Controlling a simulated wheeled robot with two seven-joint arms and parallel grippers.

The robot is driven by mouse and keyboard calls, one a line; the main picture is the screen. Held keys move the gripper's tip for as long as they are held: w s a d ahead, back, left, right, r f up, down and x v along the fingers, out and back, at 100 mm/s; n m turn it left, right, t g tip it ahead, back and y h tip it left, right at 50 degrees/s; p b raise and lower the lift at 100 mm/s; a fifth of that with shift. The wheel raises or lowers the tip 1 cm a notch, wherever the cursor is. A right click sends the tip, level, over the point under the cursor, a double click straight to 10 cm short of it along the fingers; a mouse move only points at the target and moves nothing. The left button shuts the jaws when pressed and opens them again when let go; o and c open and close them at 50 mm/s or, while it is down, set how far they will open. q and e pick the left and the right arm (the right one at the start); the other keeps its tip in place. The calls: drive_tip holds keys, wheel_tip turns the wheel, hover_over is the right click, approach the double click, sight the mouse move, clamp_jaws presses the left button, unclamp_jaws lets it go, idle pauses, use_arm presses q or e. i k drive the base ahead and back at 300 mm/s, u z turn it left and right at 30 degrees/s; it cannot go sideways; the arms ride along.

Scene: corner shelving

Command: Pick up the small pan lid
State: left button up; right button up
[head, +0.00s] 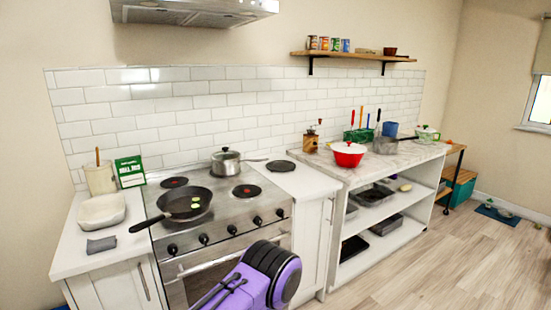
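A small silver saucepan (228,167) with a long handle pointing right stands on the stove's back burner. A lid (226,154) with a knob sits on top of it; this looks like the small pan lid. Purple and black parts of my own arm show at the bottom centre, in front of the oven and well below the lid. I cannot make out gripper fingers there, and neither gripper is clearly in view. Nothing is touching the lid.
A black frying pan (185,203) with green slices sits front left on the stove (222,222). A white dish (102,210) and green box (130,171) stand left. A red pot (349,159) stands on the right counter. Open floor (460,265) lies at right.

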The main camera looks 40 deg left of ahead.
sight(225, 156)
drive_tip(key=z, duration=0.25)
drive_tip(key=i, duration=1.3)
drive_tip(key=u, duration=0.7)
